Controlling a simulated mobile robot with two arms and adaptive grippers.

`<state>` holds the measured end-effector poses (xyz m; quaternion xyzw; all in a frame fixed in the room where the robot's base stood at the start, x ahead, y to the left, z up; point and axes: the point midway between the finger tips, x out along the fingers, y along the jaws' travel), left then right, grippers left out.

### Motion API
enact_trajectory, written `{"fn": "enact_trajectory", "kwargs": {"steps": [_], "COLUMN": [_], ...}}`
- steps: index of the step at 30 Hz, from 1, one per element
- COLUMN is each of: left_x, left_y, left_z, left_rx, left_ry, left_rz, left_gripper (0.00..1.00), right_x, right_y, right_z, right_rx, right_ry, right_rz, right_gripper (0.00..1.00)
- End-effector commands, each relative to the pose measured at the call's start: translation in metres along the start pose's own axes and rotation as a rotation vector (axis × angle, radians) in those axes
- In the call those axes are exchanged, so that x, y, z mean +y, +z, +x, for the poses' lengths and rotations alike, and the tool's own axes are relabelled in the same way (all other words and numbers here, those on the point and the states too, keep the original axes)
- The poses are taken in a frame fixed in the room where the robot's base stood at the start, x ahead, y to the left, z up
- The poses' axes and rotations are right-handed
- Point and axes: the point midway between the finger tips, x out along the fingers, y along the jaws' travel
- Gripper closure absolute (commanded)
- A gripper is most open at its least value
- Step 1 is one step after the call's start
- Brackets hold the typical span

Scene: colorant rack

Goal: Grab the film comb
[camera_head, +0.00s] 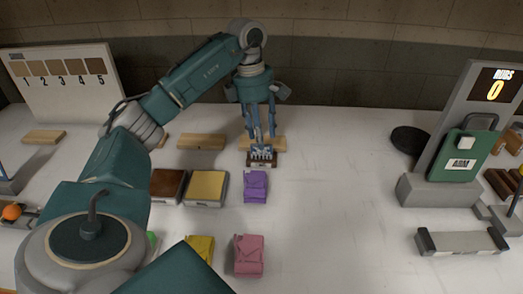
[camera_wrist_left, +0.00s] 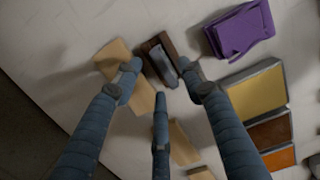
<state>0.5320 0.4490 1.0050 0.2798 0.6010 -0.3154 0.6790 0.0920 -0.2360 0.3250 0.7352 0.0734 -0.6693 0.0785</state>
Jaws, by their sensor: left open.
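The film comb appears to be the small dark brown block with a pale toothed part (camera_head: 261,161), on the white table under my left gripper (camera_head: 261,142). In the left wrist view the comb (camera_wrist_left: 155,50) shows as a brown block with a grey metal strip, lying between the fingertips of my left gripper (camera_wrist_left: 159,82). The fingers are spread, pointing down around or just above it; I cannot tell whether they touch it. Part of the comb is hidden by the fingers in the head view. My right gripper is out of view.
Wooden blocks (camera_head: 202,142) lie left of and behind the comb. A purple folded cloth (camera_head: 256,187) is just in front, with a yellow panel (camera_head: 206,187) beside it. A pink cloth (camera_head: 249,256) lies nearer. The table's middle right is clear, before a grey stand (camera_head: 423,192).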

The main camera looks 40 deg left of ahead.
Motion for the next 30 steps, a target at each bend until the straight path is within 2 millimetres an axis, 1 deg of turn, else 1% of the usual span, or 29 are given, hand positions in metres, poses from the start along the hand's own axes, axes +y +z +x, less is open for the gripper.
{"fn": "enact_trajectory", "kwargs": {"steps": [3, 7, 10, 16, 22, 30], "left_x": [-0.002, -0.001, -0.001, -0.001, -0.001, -0.001], "left_y": [-0.005, -0.004, -0.003, -0.003, -0.003, -0.003], "left_z": [0.019, 0.035, 0.039, 0.04, 0.04, 0.039], "left_rx": [0.005, 0.001, 0.001, 0.0, 0.0, 0.0], "left_ry": [-0.005, -0.003, -0.002, -0.001, -0.001, -0.001], "left_rz": [0.0, 0.0, 0.0, 0.001, 0.0, 0.0], "left_gripper": [0.59, 0.59, 0.59, 0.59, 0.99, 1.0], "right_x": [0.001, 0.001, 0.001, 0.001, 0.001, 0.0], "right_y": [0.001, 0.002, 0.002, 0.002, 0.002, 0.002], "right_z": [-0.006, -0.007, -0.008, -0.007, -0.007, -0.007], "right_rx": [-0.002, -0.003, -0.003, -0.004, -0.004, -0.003], "right_ry": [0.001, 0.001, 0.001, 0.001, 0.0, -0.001], "right_rz": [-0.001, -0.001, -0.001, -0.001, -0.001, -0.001], "right_gripper": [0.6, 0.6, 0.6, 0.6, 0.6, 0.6]}}
